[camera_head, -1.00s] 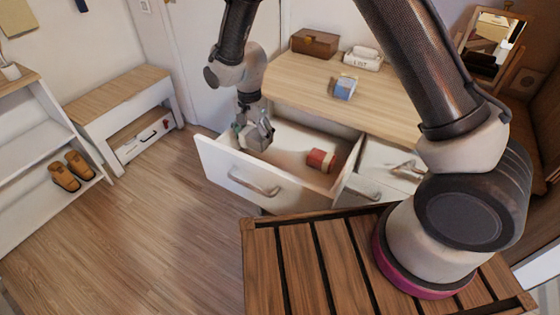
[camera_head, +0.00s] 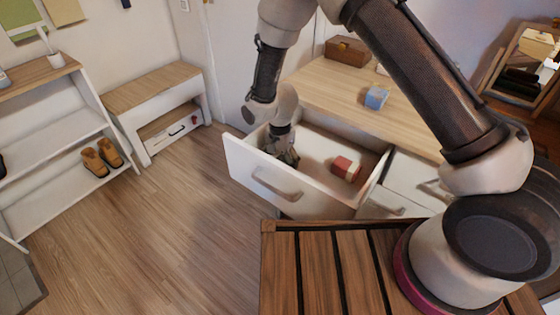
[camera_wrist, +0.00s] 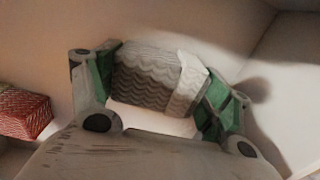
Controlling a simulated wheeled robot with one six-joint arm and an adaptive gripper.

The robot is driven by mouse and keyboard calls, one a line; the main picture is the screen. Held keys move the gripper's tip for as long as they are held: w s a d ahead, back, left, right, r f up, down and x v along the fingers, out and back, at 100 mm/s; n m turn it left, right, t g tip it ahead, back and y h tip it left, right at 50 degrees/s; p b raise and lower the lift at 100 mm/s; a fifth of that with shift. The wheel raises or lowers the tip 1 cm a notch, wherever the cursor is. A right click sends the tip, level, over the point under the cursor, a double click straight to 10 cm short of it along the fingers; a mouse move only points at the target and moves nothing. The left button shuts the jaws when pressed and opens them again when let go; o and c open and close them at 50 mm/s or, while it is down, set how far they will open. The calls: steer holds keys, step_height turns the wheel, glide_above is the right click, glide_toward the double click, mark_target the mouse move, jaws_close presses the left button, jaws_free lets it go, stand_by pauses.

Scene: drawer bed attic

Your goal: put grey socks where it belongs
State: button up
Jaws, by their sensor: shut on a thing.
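The grey socks (camera_wrist: 155,78) are a rolled bundle with a wavy knit and a pale band around it. In the wrist view my gripper (camera_wrist: 160,90) is shut on them, with a green-lined finger at each end of the bundle. In the head view my gripper (camera_head: 285,157) is down inside the open drawer (camera_head: 262,182), at its left end; the socks are hidden there by the gripper and the drawer front. A red and white bundle (camera_head: 346,168) lies in the same drawer to the right; its red patterned end shows at the left of the wrist view (camera_wrist: 24,112).
The drawer floor between gripper and red bundle is clear.

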mark_target(280, 158)
steer(key=o, duration=1)
steer(key=shift+o, duration=0.2)
step_height(280, 158, up, 12)
steer(key=shift+r, duration=0.25)
steer(key=s+d+r+n+t, duration=0.2)
steer(key=s+d+r+n, duration=0.15)
steer(key=d+r, duration=1.75)
steer(key=s+d+r+n+t, duration=0.1)
steer(key=s+d+r+n, duration=0.1)
steer(key=s+d+r, duration=0.2)
steer(key=s+d+r+n+t, duration=0.1)
steer(key=s+d+r, duration=0.3)
steer(key=s+d, duration=0.6)
steer(key=s+n, duration=0.1)
steer(key=s, duration=0.5)
steer(key=shift+d+r, duration=0.15)
steer(key=shift+d, duration=0.15)
